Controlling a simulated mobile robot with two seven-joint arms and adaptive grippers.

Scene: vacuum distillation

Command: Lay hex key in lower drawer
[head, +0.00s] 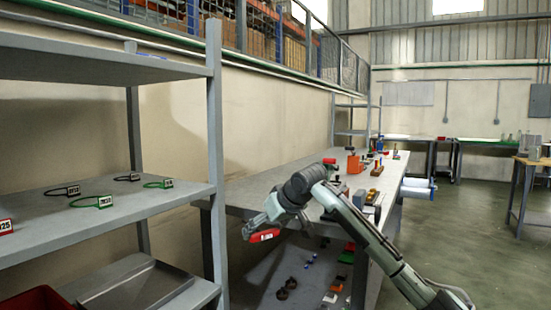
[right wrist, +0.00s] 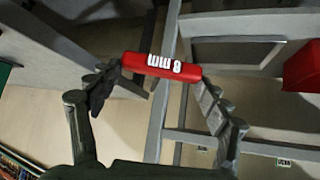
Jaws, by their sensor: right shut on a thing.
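The hex key shows as a red bar-like handle (head: 264,236), printed "8 mm" in the right wrist view (right wrist: 175,68). My right gripper (head: 260,231) is shut on it, with one finger at each end of the handle in the right wrist view. It holds the key in the air, in front of the workbench's near left end and right of the grey rack post. A metal shank of the key cannot be made out. I see no drawer that I can identify as the lower one. My left gripper is not in view.
A grey rack (head: 30,228) with tagged rings stands at left, a red bin (head: 38,301) and metal tray (head: 130,281) low on it. The workbench (head: 262,188) carries several tools and blocks at its far part. Small items lie beneath it. Open floor is at right.

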